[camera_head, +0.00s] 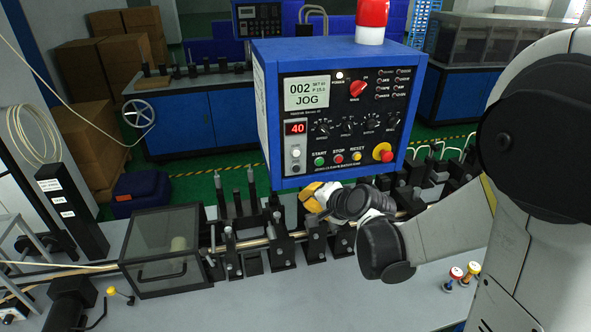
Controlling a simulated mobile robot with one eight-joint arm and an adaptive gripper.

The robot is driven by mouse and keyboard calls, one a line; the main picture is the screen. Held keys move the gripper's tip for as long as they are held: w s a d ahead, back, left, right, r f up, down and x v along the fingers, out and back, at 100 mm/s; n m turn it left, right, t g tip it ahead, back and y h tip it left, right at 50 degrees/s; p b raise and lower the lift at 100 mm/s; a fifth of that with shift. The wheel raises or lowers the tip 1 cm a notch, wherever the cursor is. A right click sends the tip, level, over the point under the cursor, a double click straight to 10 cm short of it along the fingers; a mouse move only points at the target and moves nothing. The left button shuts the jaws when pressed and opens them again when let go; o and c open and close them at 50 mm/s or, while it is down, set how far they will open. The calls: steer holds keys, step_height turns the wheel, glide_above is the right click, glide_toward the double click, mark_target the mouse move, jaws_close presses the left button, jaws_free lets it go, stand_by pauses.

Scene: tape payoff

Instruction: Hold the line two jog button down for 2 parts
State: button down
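A blue control box (261,120) stands over the bench with a dark panel face. Its screen (306,93) reads "002" and "JOG", and a red display (296,128) reads "40". Below that are a pale round button (296,153) and a darker one (297,168); their labels are too small to read, so I cannot tell which is the jog button. Green start (320,161), red stop (338,158) and yellow reset (356,156) buttons line the lower edge. My gripper (313,196), with yellow parts, is just below the box's lower edge; its fingertips are unclear.
A red and yellow emergency knob (383,152) is at the panel's lower right. A row of black fixtures (281,247) and a clear-walled box (160,258) stand on the grey bench (330,300). Another control panel (257,20) is in the background.

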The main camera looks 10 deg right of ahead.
mark_target(296, 169)
steer(key=shift+w, duration=4.4)
steer(key=shift+w, duration=0.15)
steer(key=shift+w, duration=0.25)
steer(key=shift+w+b, duration=0.3)
steer(key=shift+w, duration=0.15)
stand_by(2.7)
